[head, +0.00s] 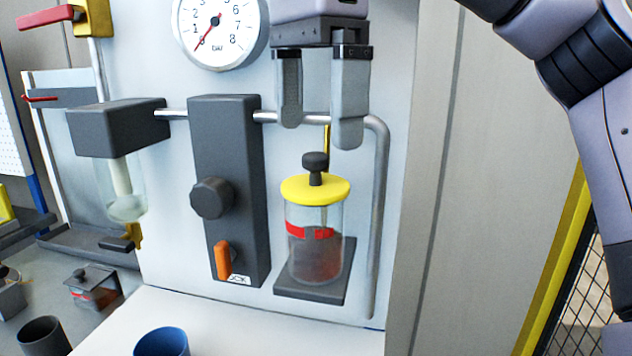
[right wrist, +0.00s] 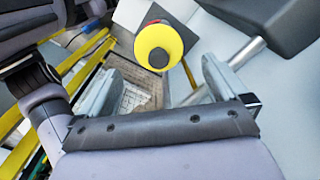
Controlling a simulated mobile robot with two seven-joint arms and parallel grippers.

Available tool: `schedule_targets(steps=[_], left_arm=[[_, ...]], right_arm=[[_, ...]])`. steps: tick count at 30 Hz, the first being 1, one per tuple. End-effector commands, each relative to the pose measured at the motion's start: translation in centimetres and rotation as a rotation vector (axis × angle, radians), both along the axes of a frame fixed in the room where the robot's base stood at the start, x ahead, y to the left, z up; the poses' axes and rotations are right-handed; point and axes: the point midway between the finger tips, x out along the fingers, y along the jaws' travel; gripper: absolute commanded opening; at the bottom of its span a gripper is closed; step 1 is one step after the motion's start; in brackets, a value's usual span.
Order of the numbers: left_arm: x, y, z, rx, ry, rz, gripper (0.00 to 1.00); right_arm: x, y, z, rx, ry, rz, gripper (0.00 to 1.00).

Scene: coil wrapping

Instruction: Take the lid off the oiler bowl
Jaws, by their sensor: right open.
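The oiler bowl (head: 313,250) is a clear cylinder with a red band and dark contents, standing on a small dark shelf (head: 335,280) on the panel. Its yellow lid (head: 300,188) sits on top, with a dark knob (head: 316,165) in the middle. The lid and knob also show in the right wrist view, the yellow lid (right wrist: 150,46) beyond my fingers. My right gripper (head: 318,135) is open and empty, fingers pointing down, just above the knob and apart from it. In the right wrist view my right gripper (right wrist: 158,85) has its fingers spread wide. My left gripper is not in view.
A grey pipe (head: 381,200) bends down right of the bowl. A dark block with a round knob (head: 212,198) and orange lever (head: 222,260) stands left of it. A gauge (head: 220,30) is above. A blue cup (head: 162,342) and dark cup (head: 44,337) stand below.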

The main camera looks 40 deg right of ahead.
Motion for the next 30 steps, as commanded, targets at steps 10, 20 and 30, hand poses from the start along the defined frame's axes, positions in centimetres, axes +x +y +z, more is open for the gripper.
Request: schedule_targets(steps=[10, 20, 30], left_arm=[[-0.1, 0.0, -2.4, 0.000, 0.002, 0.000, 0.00], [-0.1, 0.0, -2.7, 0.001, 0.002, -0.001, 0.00], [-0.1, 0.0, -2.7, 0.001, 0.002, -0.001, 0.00]], right_arm=[[-0.2, 0.1, -4.5, 0.000, 0.002, 0.000, 1.00], [-0.2, 0.1, -5.2, 0.000, -0.001, -0.001, 1.00], [-0.2, 0.1, -5.2, 0.000, -0.001, -0.001, 0.45]])
